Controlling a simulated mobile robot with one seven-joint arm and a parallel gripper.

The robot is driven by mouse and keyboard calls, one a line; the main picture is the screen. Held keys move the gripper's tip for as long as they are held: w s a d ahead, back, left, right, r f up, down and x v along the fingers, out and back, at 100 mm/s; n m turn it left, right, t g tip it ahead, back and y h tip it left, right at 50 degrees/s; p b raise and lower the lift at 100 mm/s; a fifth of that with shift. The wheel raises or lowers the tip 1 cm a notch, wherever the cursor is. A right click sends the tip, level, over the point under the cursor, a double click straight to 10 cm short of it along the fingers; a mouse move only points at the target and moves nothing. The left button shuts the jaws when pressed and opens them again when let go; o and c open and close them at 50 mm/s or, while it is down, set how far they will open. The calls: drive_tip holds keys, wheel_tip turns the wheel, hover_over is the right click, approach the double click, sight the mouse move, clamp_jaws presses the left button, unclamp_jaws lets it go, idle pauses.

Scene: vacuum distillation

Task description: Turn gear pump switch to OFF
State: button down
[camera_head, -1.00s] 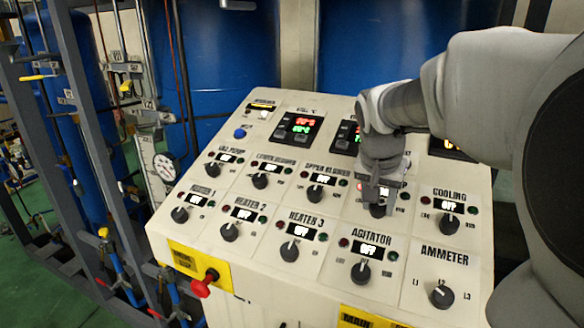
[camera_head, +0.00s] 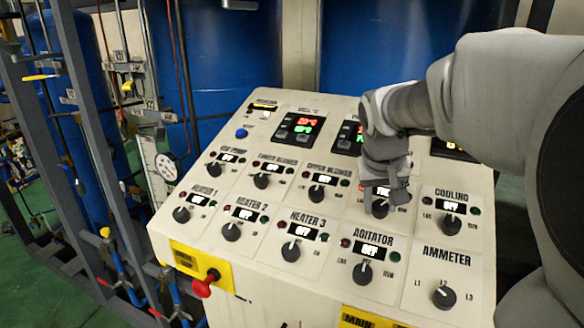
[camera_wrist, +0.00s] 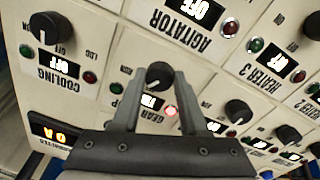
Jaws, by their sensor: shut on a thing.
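The gear pump switch (camera_wrist: 160,75) is a black rotary knob on the sloped cream control panel. In the wrist view it sits between my two fingertips (camera_wrist: 158,80), with the fingers closed on its sides. The small display (camera_wrist: 152,102) beside it is lit but partly covered by a finger, and a red lamp (camera_wrist: 171,110) there glows. In the head view my gripper (camera_head: 382,194) is down at the panel, right of the upper reboiler switch, and hides most of the gear label and display. The knob's bottom edge (camera_head: 380,211) shows below the fingers.
Neighbouring knobs stand close by: cooling (camera_head: 450,225) to the right, agitator (camera_head: 362,273) below and upper reboiler (camera_head: 316,194) to the left. A red handle (camera_head: 203,287) sticks out at the panel's lower left. Grey framework with pipes stands to the left.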

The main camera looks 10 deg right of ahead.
drive_tip(key=n, duration=0.7)
drive_tip(key=shift+p, duration=0.35)
idle(0.4)
drive_tip(key=shift+c, duration=2.2)
unclamp_jaws()
drive_tip(key=shift+r, duration=0.1)
drive_tip(key=v, duration=1.7)
drive_tip(key=shift+s, duration=0.35)
